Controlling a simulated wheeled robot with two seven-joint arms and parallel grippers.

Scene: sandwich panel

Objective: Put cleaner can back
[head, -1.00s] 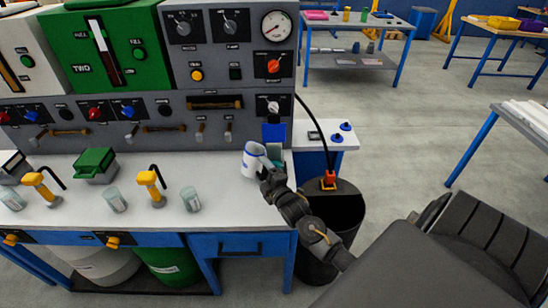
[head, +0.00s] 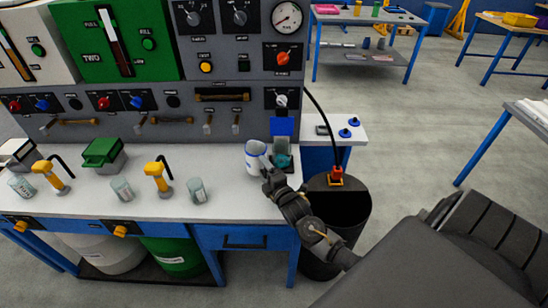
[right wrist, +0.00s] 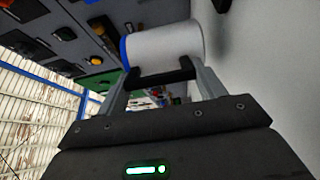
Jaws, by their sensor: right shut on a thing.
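A white can with a blue rim (head: 254,160) is at the right end of the white worktop, and I take it for the cleaner can. My right gripper (head: 268,174) is at its front right side. In the right wrist view the can (right wrist: 168,44) lies across the fingertips of the gripper (right wrist: 160,75), with a dark bar between the fingers. The gripper is shut on the can. Whether its base touches the worktop I cannot tell. A teal cup (head: 283,158) stands just right of it. My left gripper is not in view.
The worktop (head: 225,165) holds clear glasses (head: 197,190), yellow dispensers (head: 158,176) and a green box (head: 103,152) on the left. A control panel (head: 240,70) rises behind. A dark bin (head: 340,205) with a red plug stands right of the worktop.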

